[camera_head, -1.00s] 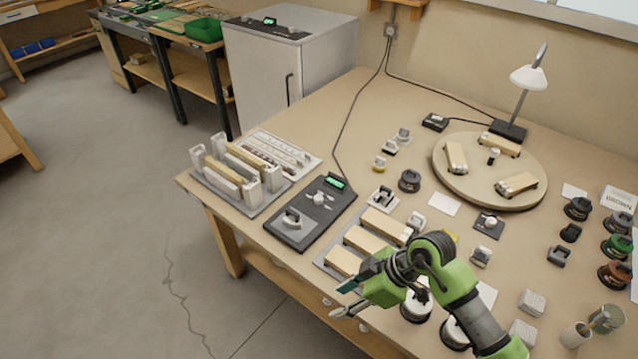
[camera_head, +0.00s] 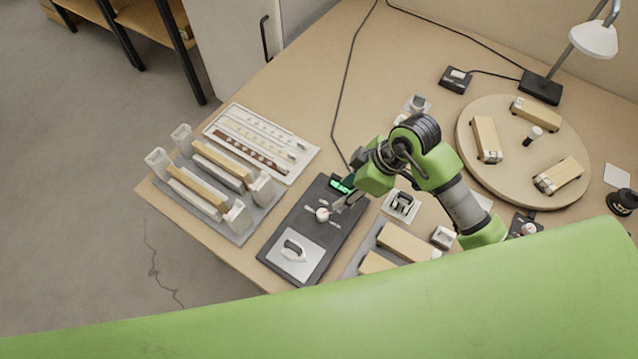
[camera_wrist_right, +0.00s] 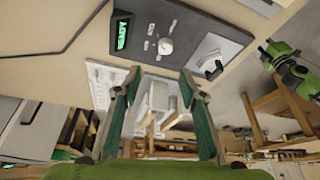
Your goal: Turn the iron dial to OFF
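The iron station (camera_head: 310,234) is a dark panel on the bench with a green-lit display (camera_head: 341,185), a round white dial (camera_head: 322,214) and the small iron (camera_head: 294,250) on a grey plate. In the right wrist view, the dial (camera_wrist_right: 165,46) and the display (camera_wrist_right: 122,34), reading READY, lie beyond my fingertips. My right gripper (camera_head: 342,204) is beside the dial in the head view; in the wrist view its fingers (camera_wrist_right: 160,80) are spread with nothing between them. Contact with the dial cannot be told. Part of my left arm (camera_wrist_right: 285,60) shows at the wrist view's right; its fingers are unclear.
A rack with wooden bars (camera_head: 200,187) and a white strip tray (camera_head: 262,142) stand left of the station. Wooden blocks (camera_head: 408,242) lie to its right. A round turntable (camera_head: 510,185) and a lamp (camera_head: 592,40) are farther right. My green arm link covers the lower picture.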

